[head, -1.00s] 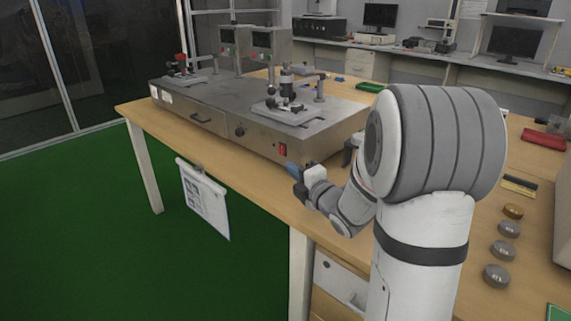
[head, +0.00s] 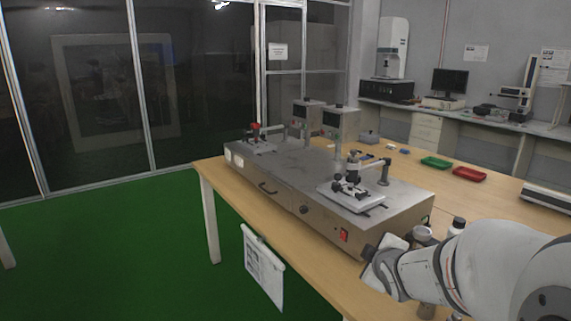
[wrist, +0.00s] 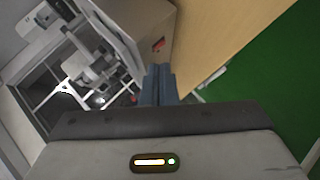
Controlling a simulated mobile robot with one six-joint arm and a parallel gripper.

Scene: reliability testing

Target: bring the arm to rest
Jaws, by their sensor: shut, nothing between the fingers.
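My gripper (wrist: 160,84) shows in the wrist view with its two blue-grey fingers together and nothing between them. Beyond the fingertips are the side of the steel test machine and the wooden table top. In the head view my arm reaches in from the lower right, with its wrist end near the front right corner of the test machine (head: 283,186). The fingers cannot be made out there. I cannot tell whether the arm touches the machine or the table (head: 226,190).
The machine carries two fixtures and two display boxes. A green tray (head: 436,162) and a red tray (head: 469,174) lie farther back on the table. A clipboard sheet (head: 263,268) hangs at the table's front edge. Green floor (head: 120,260) lies open at the left.

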